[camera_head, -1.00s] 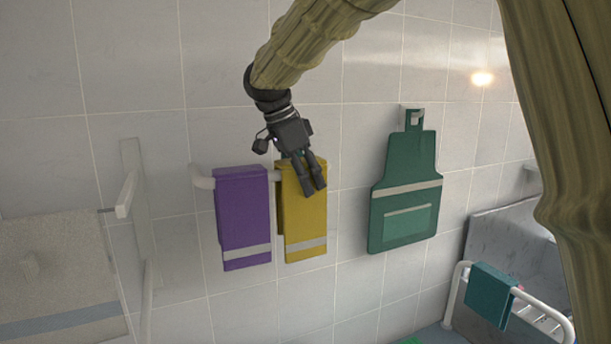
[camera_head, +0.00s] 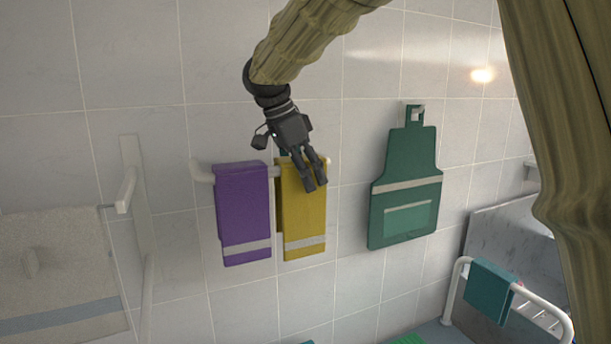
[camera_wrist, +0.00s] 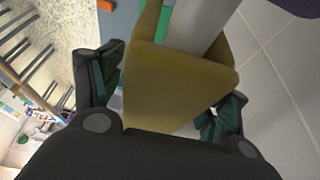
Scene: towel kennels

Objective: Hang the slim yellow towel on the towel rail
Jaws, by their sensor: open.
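The slim yellow towel (camera_head: 303,215) hangs folded over the white towel rail (camera_head: 203,173) on the tiled wall, its pale stripe near the bottom. A purple towel (camera_head: 243,215) hangs on the same rail to its left, with a narrow gap between them. My gripper (camera_head: 315,185) is at the top of the yellow towel, fingers pointing down in front of it. In the wrist view the yellow towel (camera_wrist: 178,85) lies between the spread fingers of my gripper (camera_wrist: 160,100), draped over the rail (camera_wrist: 195,25). The fingers are open.
A green apron (camera_head: 405,190) hangs on a hook to the right. A teal towel (camera_head: 490,290) lies over a white rail at the lower right. A beige towel (camera_head: 60,265) hangs at the left near a wall bracket (camera_head: 127,190).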

